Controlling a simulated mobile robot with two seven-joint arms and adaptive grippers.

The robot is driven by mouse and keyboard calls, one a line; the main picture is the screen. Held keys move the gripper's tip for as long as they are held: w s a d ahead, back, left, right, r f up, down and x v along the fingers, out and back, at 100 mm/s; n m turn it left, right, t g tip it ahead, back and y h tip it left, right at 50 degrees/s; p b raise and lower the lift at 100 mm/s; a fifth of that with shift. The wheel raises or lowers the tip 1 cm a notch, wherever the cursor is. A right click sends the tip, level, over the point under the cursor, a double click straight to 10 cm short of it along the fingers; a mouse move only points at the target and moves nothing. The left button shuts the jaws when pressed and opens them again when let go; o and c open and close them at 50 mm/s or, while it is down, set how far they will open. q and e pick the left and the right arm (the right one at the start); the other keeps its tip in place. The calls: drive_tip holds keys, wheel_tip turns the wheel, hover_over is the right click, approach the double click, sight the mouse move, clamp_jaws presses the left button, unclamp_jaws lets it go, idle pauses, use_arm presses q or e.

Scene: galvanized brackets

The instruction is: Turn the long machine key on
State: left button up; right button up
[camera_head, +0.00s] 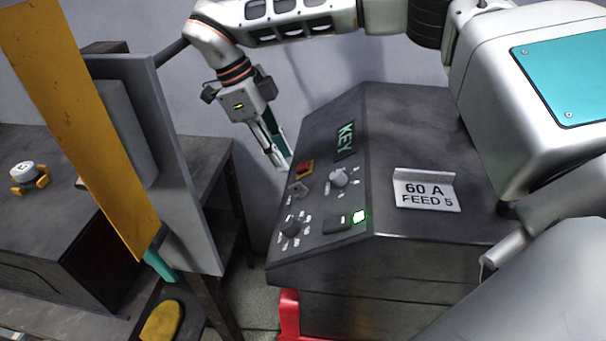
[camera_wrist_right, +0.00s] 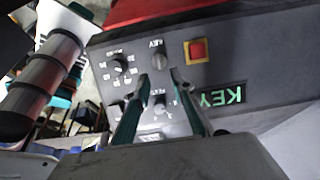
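The machine's dark control panel (camera_head: 318,205) slopes beside a green KEY sign (camera_head: 346,137). It carries a small grey switch (camera_head: 298,188) below a red button (camera_head: 304,169), and a light knob (camera_head: 338,178) to their right. I cannot tell which holds the long key. My right gripper (camera_head: 278,161) points down near the panel's left edge. Its fingers (camera_wrist_right: 160,77) are apart with nothing held, and the switch shows just beyond their tips. My left gripper is not in view.
A "60 A FEED 5" plate (camera_head: 426,190) stands on top. A yellow slab (camera_head: 85,125) and grey board (camera_head: 180,170) rise at left.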

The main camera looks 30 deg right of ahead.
sight(296, 183)
drive_tip(key=shift+x, duration=3.8)
drive_tip(key=shift+a, duration=0.1)
clamp_jaws()
